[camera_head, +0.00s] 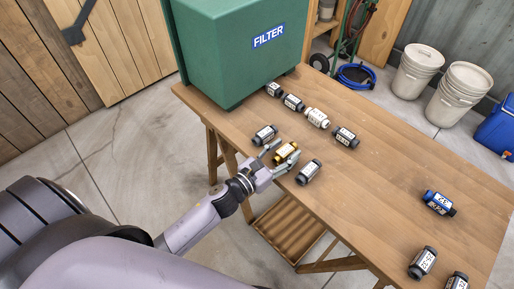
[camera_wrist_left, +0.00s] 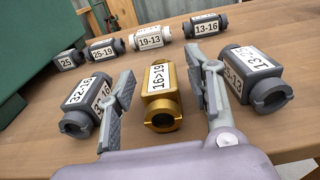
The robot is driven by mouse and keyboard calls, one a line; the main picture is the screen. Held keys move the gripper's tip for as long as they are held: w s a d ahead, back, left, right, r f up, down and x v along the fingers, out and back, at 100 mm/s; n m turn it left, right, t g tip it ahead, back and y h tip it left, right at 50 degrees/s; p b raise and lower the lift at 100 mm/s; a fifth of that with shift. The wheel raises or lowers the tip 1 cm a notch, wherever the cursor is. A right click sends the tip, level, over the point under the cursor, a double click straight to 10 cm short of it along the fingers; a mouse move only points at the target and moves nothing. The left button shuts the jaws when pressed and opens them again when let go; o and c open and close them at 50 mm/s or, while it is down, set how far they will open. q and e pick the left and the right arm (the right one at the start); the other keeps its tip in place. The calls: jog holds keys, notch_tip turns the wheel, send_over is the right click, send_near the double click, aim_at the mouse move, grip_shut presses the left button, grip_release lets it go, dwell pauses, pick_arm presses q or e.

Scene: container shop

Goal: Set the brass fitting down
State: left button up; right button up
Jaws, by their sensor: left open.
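The brass fitting (camera_head: 287,153) rests on the wooden table (camera_head: 395,180) near its front left edge. My left gripper (camera_head: 281,152) is around it, one finger on each side. In the left wrist view the brass fitting (camera_wrist_left: 162,98) bears a label reading 16>19 and sits between the two open fingers (camera_wrist_left: 166,88), with a gap on both sides. My right gripper is not in view.
Grey fittings stand close on both sides, one labelled 32-16 (camera_wrist_left: 88,104) and one at the right (camera_wrist_left: 252,78). Behind them is a row with a white fitting (camera_head: 317,117). A green FILTER box (camera_head: 225,60) stands at the back left. The table's middle right is mostly clear.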

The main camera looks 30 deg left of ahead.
pick_arm(q)
jog(key=b+v, duration=0.4)
jog(key=v, duration=1.2)
jog(key=shift+s, duration=0.35)
jog(key=shift+d, duration=0.1)
